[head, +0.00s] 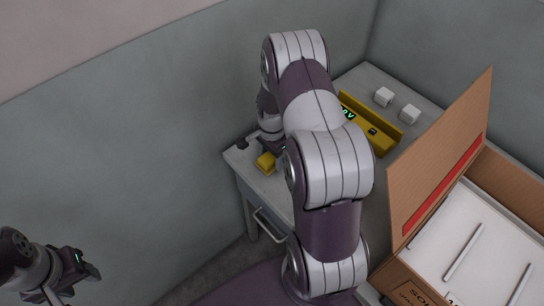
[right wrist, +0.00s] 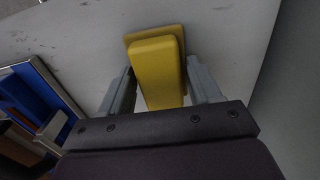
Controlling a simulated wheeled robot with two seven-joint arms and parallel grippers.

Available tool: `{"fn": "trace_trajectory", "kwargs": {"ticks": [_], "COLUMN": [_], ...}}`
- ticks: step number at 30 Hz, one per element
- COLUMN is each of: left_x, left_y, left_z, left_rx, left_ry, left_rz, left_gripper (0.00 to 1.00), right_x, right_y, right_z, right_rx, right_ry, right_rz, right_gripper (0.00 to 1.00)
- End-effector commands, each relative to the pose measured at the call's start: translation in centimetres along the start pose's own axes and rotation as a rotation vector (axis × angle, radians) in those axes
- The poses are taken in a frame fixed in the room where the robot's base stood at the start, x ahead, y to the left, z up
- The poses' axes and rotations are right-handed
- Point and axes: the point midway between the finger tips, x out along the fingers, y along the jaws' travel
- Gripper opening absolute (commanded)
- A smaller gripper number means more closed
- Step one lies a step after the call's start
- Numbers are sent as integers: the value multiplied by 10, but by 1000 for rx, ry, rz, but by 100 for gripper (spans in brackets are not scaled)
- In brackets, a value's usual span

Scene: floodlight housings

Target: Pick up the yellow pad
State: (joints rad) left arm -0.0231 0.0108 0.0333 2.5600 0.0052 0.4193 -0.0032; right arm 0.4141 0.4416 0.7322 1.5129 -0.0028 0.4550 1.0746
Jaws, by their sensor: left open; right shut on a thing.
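The yellow pad (head: 265,162) is near the left front corner of the grey table, partly hidden by my right arm. In the right wrist view the pad (right wrist: 158,68) has a block-shaped upper part and a wider base plate behind it. My right gripper (right wrist: 163,80) has one finger on each side of the block and is shut on it. In the head view the right gripper (head: 279,148) is mostly hidden by its arm. I cannot tell whether the pad touches the table. My left gripper (head: 82,274) is open and empty at the lower left, away from the table.
A yellow device with a green display (head: 384,135) and two white cubes (head: 384,97) are on the table (head: 368,79). A small dark object (head: 242,143) is near its left corner. An open cardboard box (head: 437,150) with white panels stands at the right. Walls are close behind.

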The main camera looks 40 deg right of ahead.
Motion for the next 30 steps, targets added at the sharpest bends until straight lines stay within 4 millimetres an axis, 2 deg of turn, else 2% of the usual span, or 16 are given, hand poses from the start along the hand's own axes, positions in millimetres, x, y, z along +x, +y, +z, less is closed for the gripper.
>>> {"fn": "trace_trajectory", "kwargs": {"ticks": [7, 18, 24, 30], "left_x": [1, 5, 6, 6], "left_y": [0, 0, 0, 0], "left_z": [0, 1, 1, 1], "left_rx": [0, 0, 0, 0], "left_ry": [0, 0, 0, 0], "left_rz": [0, 0, 0, 0], "left_gripper": [48, 48, 48, 48], "right_x": [-40, -89, -104, -106], "right_y": [-1, 61, 77, 80], "right_z": [-1, -65, -83, -85], "right_rx": [0, 5, 0, -1], "right_ry": [1, 0, 0, -1], "right_rz": [-5, -2, -2, 0], "right_gripper": [33, 33, 33, 33]}}
